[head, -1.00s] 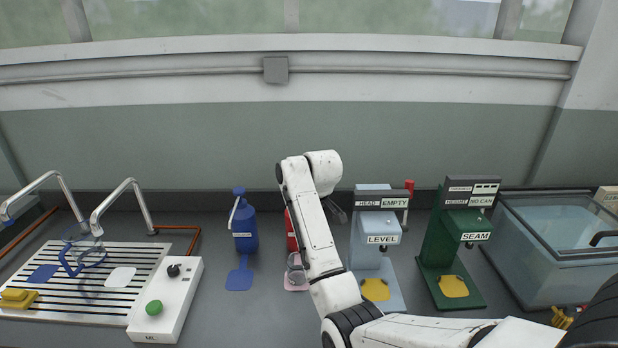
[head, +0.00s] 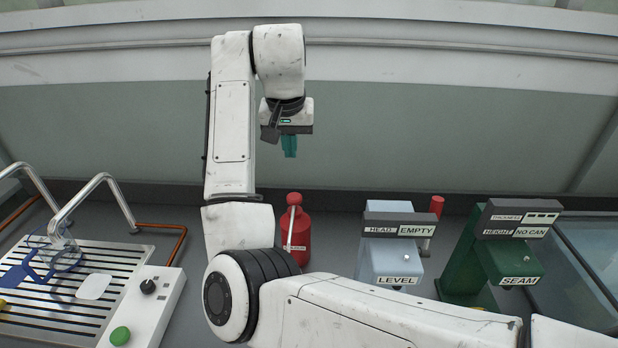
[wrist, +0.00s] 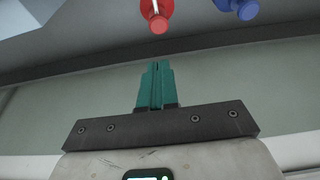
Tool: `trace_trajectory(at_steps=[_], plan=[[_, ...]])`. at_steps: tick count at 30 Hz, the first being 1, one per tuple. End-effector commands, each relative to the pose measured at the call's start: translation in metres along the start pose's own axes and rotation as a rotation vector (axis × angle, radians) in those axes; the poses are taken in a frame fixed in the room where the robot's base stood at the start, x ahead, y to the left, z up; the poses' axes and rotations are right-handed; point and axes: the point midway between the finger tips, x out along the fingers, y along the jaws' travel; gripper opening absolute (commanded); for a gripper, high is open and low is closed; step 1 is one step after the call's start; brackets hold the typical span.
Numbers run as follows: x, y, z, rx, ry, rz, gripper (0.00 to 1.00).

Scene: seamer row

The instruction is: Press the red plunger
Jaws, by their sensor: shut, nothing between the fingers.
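A red pump bottle (head: 295,238) stands on the counter behind my arm. Its round red plunger (head: 294,198) is on top, and my arm hides part of the bottle's lower left. In the wrist view the red plunger (wrist: 159,23) shows at the top edge, beyond the fingertips and apart from them. My gripper (head: 289,153) hangs in the air above the red bottle with its teal fingers pointing down. In the wrist view the gripper (wrist: 157,66) has its fingers together with nothing between them.
A blue bottle (wrist: 238,8) is beside the red one in the wrist view. The pale blue LEVEL machine (head: 393,246) and green SEAM machine (head: 512,252) stand to the right; a red knob (head: 437,206) is between them. A control box (head: 148,302) and slatted tray (head: 75,250) are left.

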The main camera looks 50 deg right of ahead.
Motion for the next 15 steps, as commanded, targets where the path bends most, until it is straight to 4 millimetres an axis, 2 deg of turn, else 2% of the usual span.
trace_trajectory(at_steps=[11, 15], plan=[[-0.0009, -0.0013, 0.0018, 0.008, -0.004, 0.002, 0.0], [0.0072, -0.0006, 0.0017, 0.008, -0.003, 0.004, 0.0]])
